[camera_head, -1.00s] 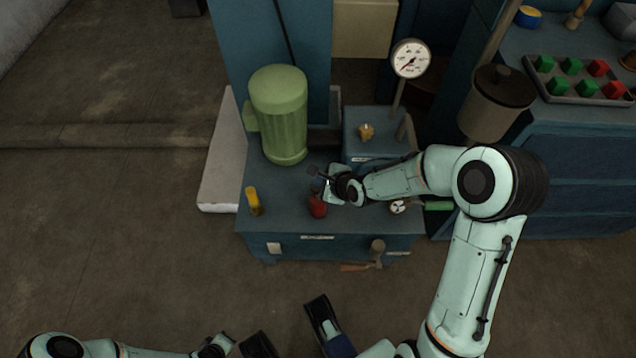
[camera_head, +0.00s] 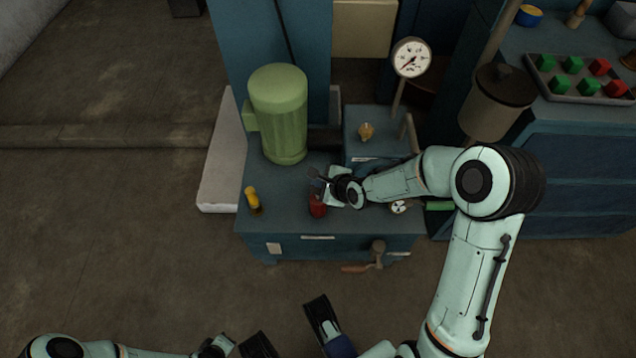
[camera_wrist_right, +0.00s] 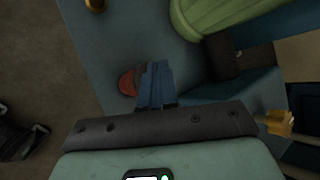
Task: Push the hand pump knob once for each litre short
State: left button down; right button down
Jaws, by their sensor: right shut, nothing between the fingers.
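A red knob (camera_head: 317,206) stands on the top of the blue bench, near its front edge. My right gripper (camera_head: 316,176) is shut and empty, just behind the red knob in the head view. In the right wrist view its closed blue fingers (camera_wrist_right: 155,84) overlap the right side of the red knob (camera_wrist_right: 127,82); I cannot tell whether they touch it. A yellow knob (camera_head: 253,201) stands to the left.
A green motor (camera_head: 279,114) stands behind the knobs. A brass knob (camera_head: 366,131) sits on a raised blue box (camera_head: 376,151). A tray (camera_head: 566,96) with green and red pieces lies on the right bench. A crank handle (camera_head: 376,252) juts from the front. The left floor is clear.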

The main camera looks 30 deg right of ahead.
jog(key=shift+s+f+b, duration=0.1)
jog(key=shift+f+b, duration=0.65)
jog(key=shift+f, duration=1.05)
dwell(1.0)
jog(key=shift+r, duration=0.1)
jog(key=shift+r+p, duration=1.9)
jog(key=shift+r, duration=0.2)
jog(key=shift+r+p, duration=0.5)
jog(key=shift+r, duration=0.15)
notch_tip(320, 180, up, 5)
jog(key=p, duration=0.4)
dwell(1.3)
